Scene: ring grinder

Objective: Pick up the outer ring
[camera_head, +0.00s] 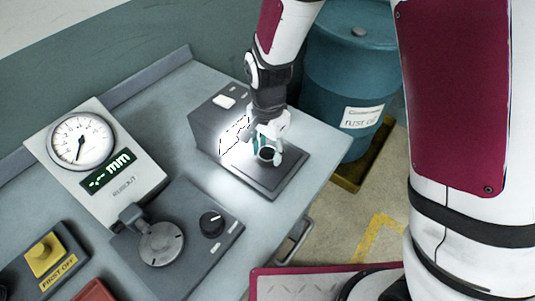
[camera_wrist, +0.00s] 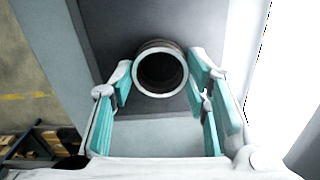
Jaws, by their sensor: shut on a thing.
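The outer ring (camera_wrist: 160,94) is a short, dark, hollow cylinder with a pale near rim, seen end-on in the wrist view. I cannot tell whether the ring touches the plate.
The dark plate (camera_head: 262,182) lies in front of a grey box (camera_head: 213,113). To the left stand a dial gauge box (camera_head: 125,180), a panel with a round disc (camera_head: 161,243) and a yellow button box (camera_head: 44,255). A blue drum (camera_head: 347,75) stands behind the bench.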

